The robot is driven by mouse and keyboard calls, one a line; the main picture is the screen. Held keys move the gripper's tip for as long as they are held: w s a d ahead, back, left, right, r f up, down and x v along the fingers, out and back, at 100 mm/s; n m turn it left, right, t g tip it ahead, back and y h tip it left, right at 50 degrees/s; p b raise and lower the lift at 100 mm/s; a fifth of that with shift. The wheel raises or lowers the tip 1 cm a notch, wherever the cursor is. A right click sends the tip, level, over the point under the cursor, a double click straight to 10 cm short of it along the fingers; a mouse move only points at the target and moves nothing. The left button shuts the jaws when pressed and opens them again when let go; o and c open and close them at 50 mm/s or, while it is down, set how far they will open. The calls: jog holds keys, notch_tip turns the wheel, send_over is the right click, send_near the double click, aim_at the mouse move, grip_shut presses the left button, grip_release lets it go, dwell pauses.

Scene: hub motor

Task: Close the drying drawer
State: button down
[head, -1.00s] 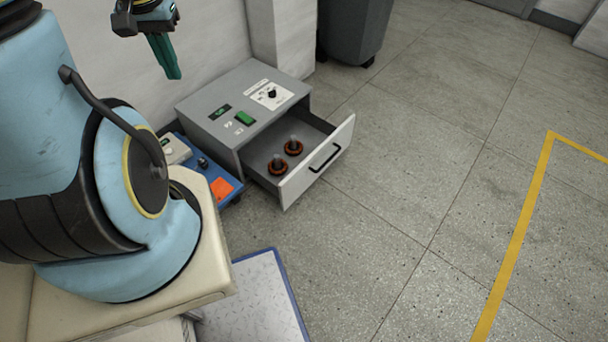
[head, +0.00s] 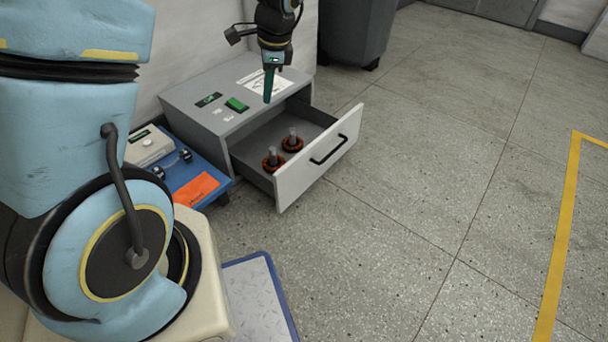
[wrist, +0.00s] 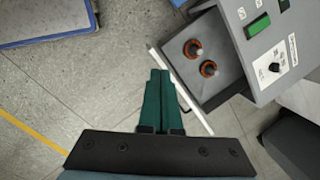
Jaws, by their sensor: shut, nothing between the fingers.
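The drying drawer (head: 318,160) is pulled out of the grey drying cabinet (head: 200,112). Its white front has a black handle (head: 328,149). Two orange-and-black parts with grey shafts (head: 272,160) stand upright inside; they also show in the wrist view (wrist: 193,48). My gripper (head: 268,98) is shut and empty, its green fingers pointing down. In the head view it overlaps the cabinet top and the back of the open drawer. In the wrist view the gripper fingers (wrist: 157,85) appear beside the drawer front (wrist: 170,80), apparently above it; I cannot tell the gap.
A blue board (head: 205,168) with a small device and an orange card lies left of the cabinet. A blue-edged plate (head: 255,290) is on the floor in front. A dark bin (head: 355,30) stands behind. The floor right of the drawer is clear.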

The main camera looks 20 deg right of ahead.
aim_at(298, 163)
jog(key=s+d+f+m+t+b, duration=0.1)
jog(key=d+f+m+b, duration=0.5)
jog(key=f, duration=0.4)
jog(key=s+d+f+m+t+b, duration=0.1)
jog(key=d+f+m+b, duration=0.3)
jog(key=d+f+b, duration=0.55)
jog(key=w+a+f+b, duration=0.4)
jog(key=w+f+b, duration=0.1)
jog(key=f, duration=0.5)
jog(key=shift+w+a+y, duration=0.3)
jog(key=shift+w+a, duration=0.1)
jog(key=shift+w, duration=0.2)
jog(key=shift+w+a+f, duration=0.1)
jog(key=shift+w+a, duration=0.15)
jog(key=shift+w, duration=0.1)
jog(key=w+a+p, duration=0.6)
jog(key=w, duration=0.5)
jog(key=w+a+p, duration=0.6)
jog(key=w+p, duration=0.1)
jog(key=w, duration=0.4)
jog(key=shift+w+a, duration=0.15)
jog(key=shift+a, duration=0.05)
